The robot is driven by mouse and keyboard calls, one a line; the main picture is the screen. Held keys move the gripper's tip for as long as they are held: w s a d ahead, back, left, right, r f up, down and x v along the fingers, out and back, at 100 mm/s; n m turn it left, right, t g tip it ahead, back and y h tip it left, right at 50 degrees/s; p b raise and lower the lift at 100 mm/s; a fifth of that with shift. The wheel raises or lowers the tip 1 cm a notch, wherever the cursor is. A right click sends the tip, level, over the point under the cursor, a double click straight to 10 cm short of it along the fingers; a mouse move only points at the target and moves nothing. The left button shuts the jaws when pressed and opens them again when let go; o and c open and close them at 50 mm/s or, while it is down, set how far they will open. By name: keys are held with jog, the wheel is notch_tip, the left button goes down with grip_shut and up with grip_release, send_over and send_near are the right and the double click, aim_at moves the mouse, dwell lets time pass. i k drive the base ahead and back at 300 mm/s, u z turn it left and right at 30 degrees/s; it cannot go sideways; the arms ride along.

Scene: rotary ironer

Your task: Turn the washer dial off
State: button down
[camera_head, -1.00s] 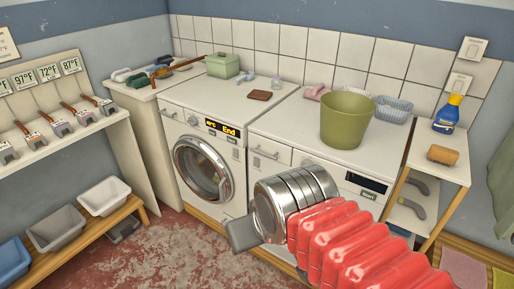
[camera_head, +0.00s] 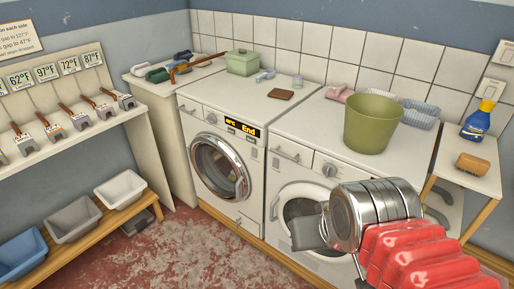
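Two white front-loading machines stand side by side, and I cannot tell for sure which one is the washer. The left machine (camera_head: 240,172) has a round door, a small round dial (camera_head: 211,118) on its panel and a lit display (camera_head: 242,127) whose yellow text includes "End". The right machine (camera_head: 283,172) has its own dial (camera_head: 329,170) and a round door, partly hidden by my arm. My gripper (camera_head: 307,233), grey at the end of a silver wrist and red sleeve, is in front of the right machine's door, below its dial and apart from both dials. Its finger gap does not show.
A green bucket (camera_head: 371,124) and a blue basket (camera_head: 419,114) stand on the right machine. A side shelf (camera_head: 466,180) stands at right. Bins (camera_head: 75,218) sit on a low wooden bench at left. The red floor before the left machine is clear.

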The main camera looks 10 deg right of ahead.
aim_at(212, 119)
jog(key=u, duration=0.05)
jog(key=i, duration=1)
jog(key=z, duration=0.05)
